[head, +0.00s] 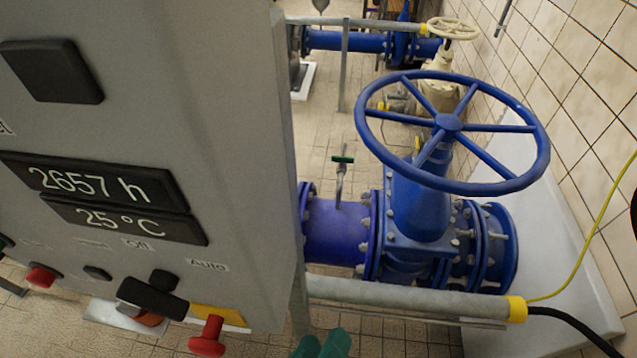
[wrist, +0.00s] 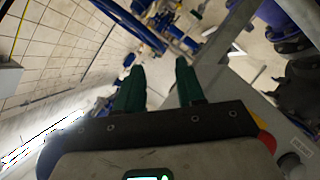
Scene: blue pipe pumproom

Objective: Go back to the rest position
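My gripper (wrist: 160,67) shows in the wrist view as two green fingers set apart, with nothing between them. In the head view, only the green fingertips of my gripper (head: 321,346) show at the bottom edge, just right of the control cabinet's lower corner. The rest of my arm is out of sight there. The grey control cabinet (head: 225,130) fills the left of the head view. It carries displays, a red knob (head: 207,338) and a black switch handle (head: 152,298).
A blue valve with a large handwheel (head: 448,123) stands right of the cabinet. A grey rail (head: 400,296) with a yellow end crosses below it. A tiled wall (head: 590,90) bounds the right. A yellow cable (head: 600,225) hangs there. Tiled floor (head: 330,125) shows behind.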

